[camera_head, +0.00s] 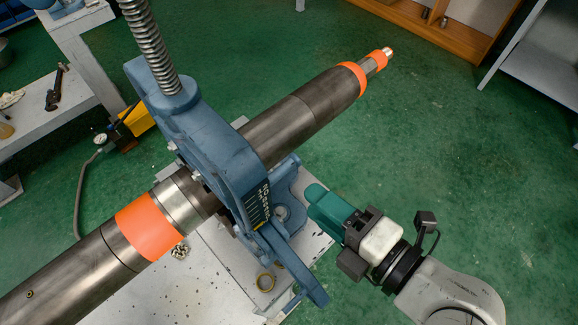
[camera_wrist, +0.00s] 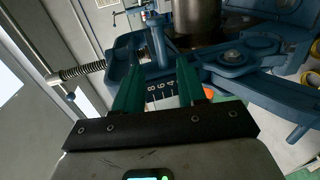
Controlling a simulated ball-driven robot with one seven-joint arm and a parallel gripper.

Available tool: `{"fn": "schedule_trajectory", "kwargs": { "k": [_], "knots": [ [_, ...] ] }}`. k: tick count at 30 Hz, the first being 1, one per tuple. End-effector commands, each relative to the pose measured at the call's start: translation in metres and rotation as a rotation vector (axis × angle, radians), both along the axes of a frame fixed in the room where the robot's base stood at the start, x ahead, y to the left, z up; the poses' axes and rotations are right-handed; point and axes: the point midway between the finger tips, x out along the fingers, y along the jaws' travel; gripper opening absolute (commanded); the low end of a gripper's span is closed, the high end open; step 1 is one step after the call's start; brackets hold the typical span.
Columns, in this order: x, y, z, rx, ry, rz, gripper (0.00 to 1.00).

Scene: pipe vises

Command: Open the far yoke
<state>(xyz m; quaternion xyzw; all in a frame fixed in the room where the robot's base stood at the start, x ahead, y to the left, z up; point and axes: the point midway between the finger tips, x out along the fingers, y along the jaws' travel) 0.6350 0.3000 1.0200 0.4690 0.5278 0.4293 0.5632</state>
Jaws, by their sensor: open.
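A blue yoke (camera_head: 205,130) with a threaded screw (camera_head: 150,45) stands over a dark steel pipe (camera_head: 285,130). A black scale with white marks is on its side, near a blue lever (camera_head: 290,262) that slants down to the right. My gripper (camera_head: 314,203), with green fingers, is just right of the yoke, beside its lower bracket. In the wrist view my gripper (camera_wrist: 160,78) is open, its fingers apart with the yoke's marked scale (camera_wrist: 162,90) showing between them. The blue yoke frame (camera_wrist: 125,45) lies beyond the fingertips. Whether the fingers touch it cannot be told.
The pipe has orange bands (camera_head: 150,228) and runs diagonally across. A white table (camera_head: 60,115) with tools is at left. Green floor is clear at right.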

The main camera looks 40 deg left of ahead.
Motion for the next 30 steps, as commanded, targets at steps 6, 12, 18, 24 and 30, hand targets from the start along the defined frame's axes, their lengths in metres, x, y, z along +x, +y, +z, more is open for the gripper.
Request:
{"fn": "schedule_trajectory", "kwargs": {
  "k": [6,12,18,24,30],
  "knots": [
    [0.002,0.035,-0.004,-0.003,0.003,0.003,0.41],
    [0.005,0.069,-0.012,-0.005,0.004,0.000,0.41],
    [0.007,0.090,-0.018,-0.004,0.003,-0.002,0.41],
    [0.008,0.097,-0.020,-0.004,0.003,-0.003,0.41],
    [0.008,0.097,-0.020,-0.004,0.003,-0.004,0.41]
  ]
}}
